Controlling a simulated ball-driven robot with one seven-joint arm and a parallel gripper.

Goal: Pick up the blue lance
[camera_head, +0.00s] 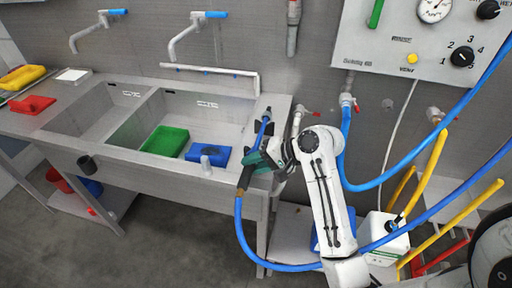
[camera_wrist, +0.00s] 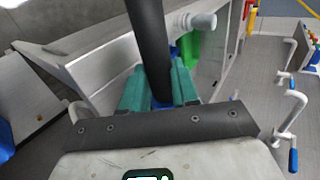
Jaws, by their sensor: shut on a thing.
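The blue lance (camera_head: 263,130) is a slim rod with a blue upper section and a dark lower part. It stands tilted at the right front corner of the sink unit. My gripper (camera_head: 257,160), with teal fingers, is shut around its middle. In the wrist view, the dark shaft of the lance (camera_wrist: 150,45) passes between the teal fingers of my gripper (camera_wrist: 159,78). A bit of blue shows between the fingers. A blue hose (camera_head: 239,222) runs from the lance's lower end. Whether the lance touches the sink edge I cannot tell.
The metal sink unit (camera_head: 225,174) has two basins, with a green tray (camera_head: 166,141) and a blue block (camera_head: 208,154) in the right one. A control panel (camera_head: 390,50) is on the wall. Yellow rails stand at right.

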